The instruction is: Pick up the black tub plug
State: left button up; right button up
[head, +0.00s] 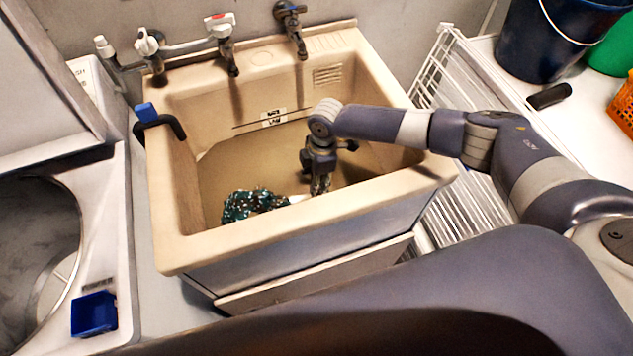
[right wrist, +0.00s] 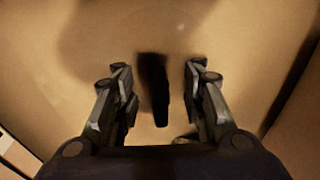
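The tub (head: 375,185) is a beige laundry sink with a tan floor. My right gripper (head: 320,188) reaches down into it, to the right of a patterned cloth. In the right wrist view my right gripper (right wrist: 158,75) is open, its two fingers well apart. A dark, upright-looking black shape, seemingly the black tub plug (right wrist: 154,90), shows between the fingers with a gap on each side. I cannot tell how far below the fingertips it is. The plug cannot be made out in the head view. My left gripper is not in view.
A dark green patterned cloth (head: 250,204) lies in the tub. Taps (head: 225,50) line its back rim, and a black hook-like piece (head: 162,125) sits on the left rim. A white wire rack (head: 450,90) stands right. A blue box (head: 93,314) sits on the washer at left.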

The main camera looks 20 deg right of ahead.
grip_shut()
jog(key=shift+r, duration=0.1)
